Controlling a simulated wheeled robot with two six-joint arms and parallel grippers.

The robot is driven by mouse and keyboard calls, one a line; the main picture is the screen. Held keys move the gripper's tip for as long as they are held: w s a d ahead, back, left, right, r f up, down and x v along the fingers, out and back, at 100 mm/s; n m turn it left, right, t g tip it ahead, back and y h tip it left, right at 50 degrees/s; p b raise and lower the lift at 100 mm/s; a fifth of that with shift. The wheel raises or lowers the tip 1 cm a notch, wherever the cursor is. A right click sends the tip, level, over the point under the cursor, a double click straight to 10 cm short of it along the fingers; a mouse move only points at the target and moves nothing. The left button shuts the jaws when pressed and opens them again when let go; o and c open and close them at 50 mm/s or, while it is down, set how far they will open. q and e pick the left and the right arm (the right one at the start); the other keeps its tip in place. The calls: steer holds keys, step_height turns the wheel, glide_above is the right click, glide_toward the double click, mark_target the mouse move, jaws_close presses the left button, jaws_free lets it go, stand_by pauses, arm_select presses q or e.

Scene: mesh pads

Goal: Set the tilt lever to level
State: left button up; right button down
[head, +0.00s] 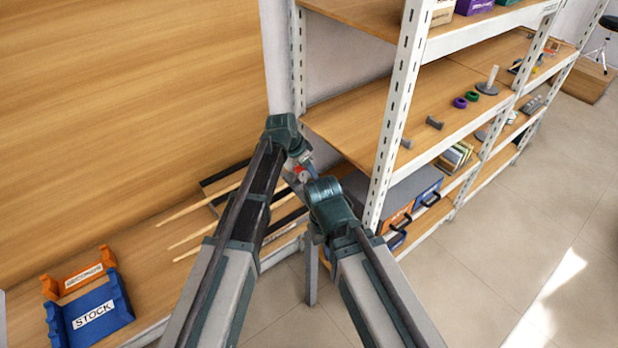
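I cannot make out a tilt lever for certain in the head view. A small red part (300,171) with grey metal around it shows between the ends of my two arms, and I cannot tell what it belongs to. My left gripper (304,160) is at the end of the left arm, close to this red part. My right gripper (312,172) is beside it, mostly hidden by its own wrist. The two grippers are close together. Their fingers are too small and covered to tell whether they are open or shut, or touching anything.
A blue STOCK bin (92,312) and an orange bin (78,277) sit on the wooden bench at left. Pale sticks (198,205) lie near a dark frame. White-posted shelving (398,100) with small parts stands close right of my arms. Floor (500,240) at right is clear.

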arm_select(q)
steer(key=shift+f, duration=0.15)
steer(key=shift+c, duration=0.4)
jaws_close()
stand_by(1.0)
